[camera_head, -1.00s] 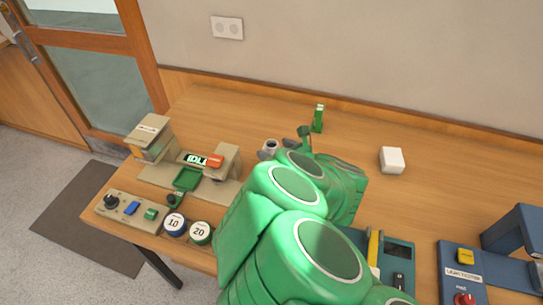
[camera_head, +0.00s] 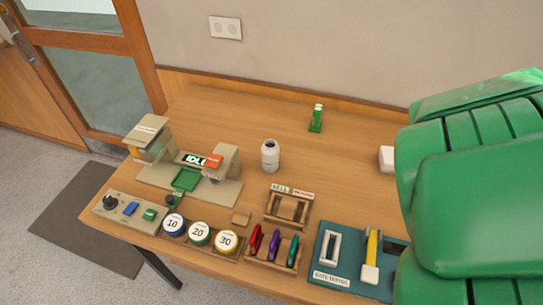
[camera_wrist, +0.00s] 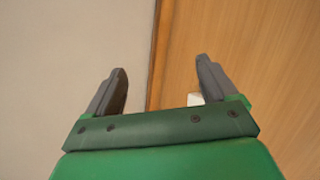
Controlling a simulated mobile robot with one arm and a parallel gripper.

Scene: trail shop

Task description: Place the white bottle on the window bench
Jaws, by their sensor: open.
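The white bottle (camera_head: 270,155) stands upright on the wooden bench (camera_head: 225,110), right of the beige machine in the head view. Nothing touches it. My green arm fills the right side of the head view, and its gripper is out of that picture. In the wrist view my gripper (camera_wrist: 160,85) is open, with two dark fingers wide apart and nothing between them. I cannot tell which bench is the window bench.
The beige machine (camera_head: 205,160) reads IDLE. A green object (camera_head: 316,118) stands near the wall, and a white block (camera_head: 386,158) is partly hidden by my arm. Round weights, coloured clips in a rack (camera_head: 272,262) and a blue gate tester (camera_head: 345,275) line the front.

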